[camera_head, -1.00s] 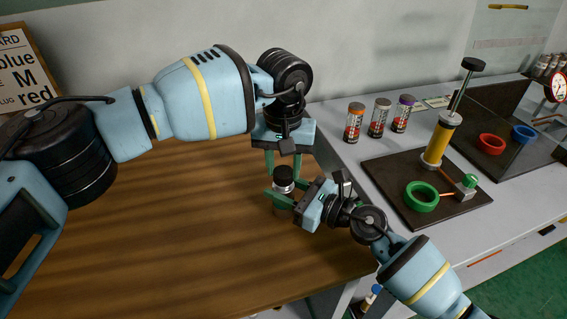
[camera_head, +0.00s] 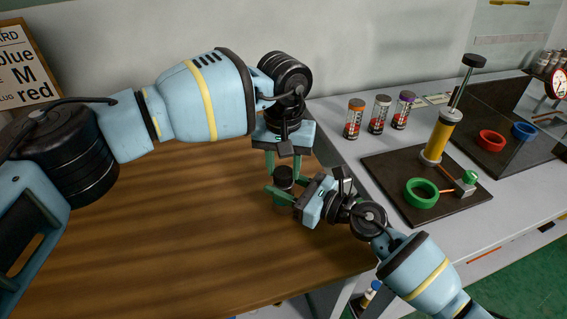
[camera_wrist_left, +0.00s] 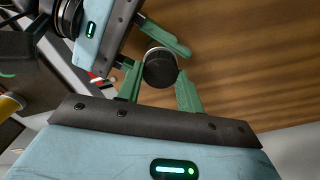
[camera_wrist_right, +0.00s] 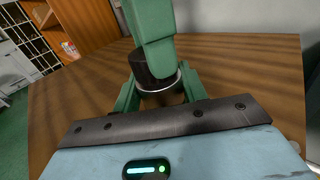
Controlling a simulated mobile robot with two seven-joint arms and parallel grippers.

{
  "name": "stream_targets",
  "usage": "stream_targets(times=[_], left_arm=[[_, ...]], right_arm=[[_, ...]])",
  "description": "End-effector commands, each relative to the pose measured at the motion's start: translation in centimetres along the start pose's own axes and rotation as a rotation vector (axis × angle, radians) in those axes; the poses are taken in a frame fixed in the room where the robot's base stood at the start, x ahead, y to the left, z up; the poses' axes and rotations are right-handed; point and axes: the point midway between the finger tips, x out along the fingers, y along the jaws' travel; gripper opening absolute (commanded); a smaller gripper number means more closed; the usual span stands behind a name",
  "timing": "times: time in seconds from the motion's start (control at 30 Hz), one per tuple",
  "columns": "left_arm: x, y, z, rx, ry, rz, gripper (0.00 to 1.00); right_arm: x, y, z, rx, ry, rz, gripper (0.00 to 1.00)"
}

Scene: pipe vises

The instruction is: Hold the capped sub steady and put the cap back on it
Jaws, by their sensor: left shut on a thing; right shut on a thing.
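My left gripper (camera_head: 283,172) reaches down from above, shut on the dark round cap (camera_head: 283,177). In the left wrist view the cap (camera_wrist_left: 160,69) shows as a black disc between the fingers, with a thin silver edge. My right gripper (camera_head: 283,193) comes in from the right, low over the table, shut on the capped sub. In the right wrist view the sub's silver part (camera_wrist_right: 161,86) shows between the green fingers, directly under the cap (camera_wrist_right: 149,68). A left finger hides part of the cap there. I cannot tell whether the cap is fully seated.
The wooden table (camera_head: 150,240) is clear to the left. On the grey bench at right stand several small labelled tubes (camera_head: 379,114) and a dark board (camera_head: 395,180) with a yellow cylinder (camera_head: 437,140) and a green ring (camera_head: 421,193). A red ring (camera_head: 491,141) lies farther right.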

Motion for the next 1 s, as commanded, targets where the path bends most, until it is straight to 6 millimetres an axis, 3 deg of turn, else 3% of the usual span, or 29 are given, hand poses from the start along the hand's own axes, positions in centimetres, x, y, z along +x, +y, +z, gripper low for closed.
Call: stream_targets(times=[0.4,0.77,0.8,0.97,1.0], left_arm=[[-0.01,0.1,0.02,0.487,0.0,0.001,0.15],[-0.03,0.1,0.01,0.538,0.001,0.001,0.15],[-0.03,0.1,0.01,0.537,0.001,0.001,0.38],[-0.03,0.1,0.01,0.536,0.001,0.001,0.58],[-0.02,0.1,0.02,0.536,0.001,0.001,0.58]], right_arm=[[-0.02,-0.02,-0.03,0.0,0.001,-0.001,0.0],[-0.02,-0.03,-0.04,0.0,0.001,-0.001,0.0],[-0.02,-0.03,-0.04,0.0,0.001,-0.001,0.0],[-0.02,-0.03,-0.03,0.0,0.001,-0.001,0.0],[-0.02,-0.03,-0.03,0.0,0.001,-0.001,0.0]])
